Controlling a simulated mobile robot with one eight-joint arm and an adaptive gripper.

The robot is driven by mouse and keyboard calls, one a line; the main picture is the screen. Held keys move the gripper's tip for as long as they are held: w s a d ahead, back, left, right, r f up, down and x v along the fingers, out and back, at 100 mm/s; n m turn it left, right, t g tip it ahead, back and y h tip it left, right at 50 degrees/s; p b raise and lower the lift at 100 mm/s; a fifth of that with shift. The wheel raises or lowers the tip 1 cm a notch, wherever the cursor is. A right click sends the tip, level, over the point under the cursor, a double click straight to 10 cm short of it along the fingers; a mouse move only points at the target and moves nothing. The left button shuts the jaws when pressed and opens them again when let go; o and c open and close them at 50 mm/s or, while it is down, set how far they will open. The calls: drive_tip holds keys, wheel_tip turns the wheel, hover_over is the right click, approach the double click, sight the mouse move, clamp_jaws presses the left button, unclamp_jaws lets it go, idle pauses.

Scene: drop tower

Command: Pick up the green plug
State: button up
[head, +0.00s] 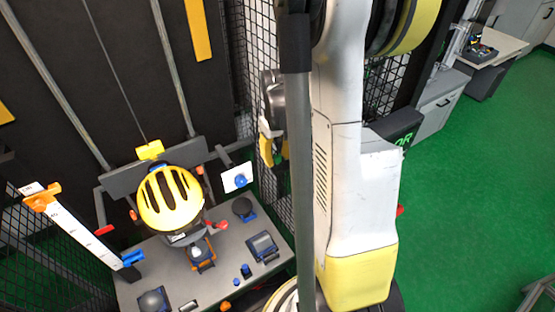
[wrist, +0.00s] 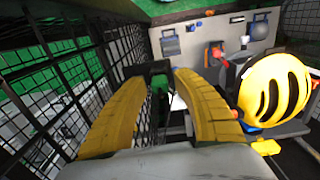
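I cannot make out a green plug for certain in either view. In the wrist view a small dark and green patch (wrist: 158,82) shows between and beyond my fingertips; I cannot tell if it is a plug or green floor behind the mesh. My gripper (wrist: 160,76) has its two yellow fingers apart, with nothing visibly held. In the head view my gripper (head: 272,155) hangs beside the mesh fence, right of the grey table, partly hidden by my arm, with a bit of green beside it.
The grey table (head: 222,262) carries a yellow helmet (head: 170,198), small blue pegs (head: 245,271) and dark devices. The black mesh fence (wrist: 65,75) stands close to my gripper. Green floor (head: 470,200) is open at right.

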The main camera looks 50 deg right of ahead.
drive_tip(key=c, duration=0.5)
drive_tip(key=shift+c, duration=0.2)
